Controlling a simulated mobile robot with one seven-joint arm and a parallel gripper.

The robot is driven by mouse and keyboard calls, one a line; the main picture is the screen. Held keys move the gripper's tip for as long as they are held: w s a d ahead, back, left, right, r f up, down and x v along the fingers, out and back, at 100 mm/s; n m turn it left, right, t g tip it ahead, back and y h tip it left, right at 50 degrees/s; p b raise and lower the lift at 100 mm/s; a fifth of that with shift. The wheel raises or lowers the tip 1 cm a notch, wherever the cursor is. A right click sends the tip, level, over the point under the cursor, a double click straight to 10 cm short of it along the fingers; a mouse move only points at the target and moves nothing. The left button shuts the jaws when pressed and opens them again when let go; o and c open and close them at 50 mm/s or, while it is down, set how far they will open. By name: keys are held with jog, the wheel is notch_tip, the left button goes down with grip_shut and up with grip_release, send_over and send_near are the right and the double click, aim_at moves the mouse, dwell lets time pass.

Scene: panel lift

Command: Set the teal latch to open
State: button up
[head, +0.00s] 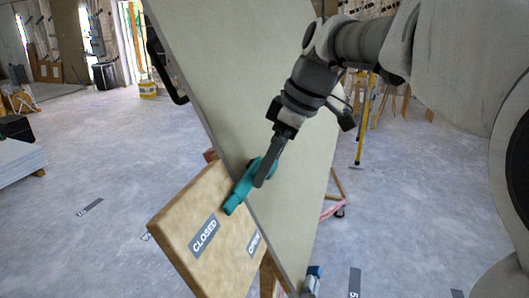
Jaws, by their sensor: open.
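The teal latch (240,192) is on the upper edge of a tan wooden block, beside the large pale panel. Its free end slants down and left, nearer the CLOSED label (203,236) than the second label (253,244), which is partly hidden by the panel and seems to read OPEN. My gripper (262,180) is open, with a dark finger in front of the latch's upper part. I cannot tell whether it touches the latch.
The tilted panel (225,90) stands across the middle, close behind my gripper. The wooden block (175,222) juts out to its left. A blue-capped part (314,272) is at the panel's lower end. The concrete floor to the left is mostly clear.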

grip_shut()
dwell(0.6)
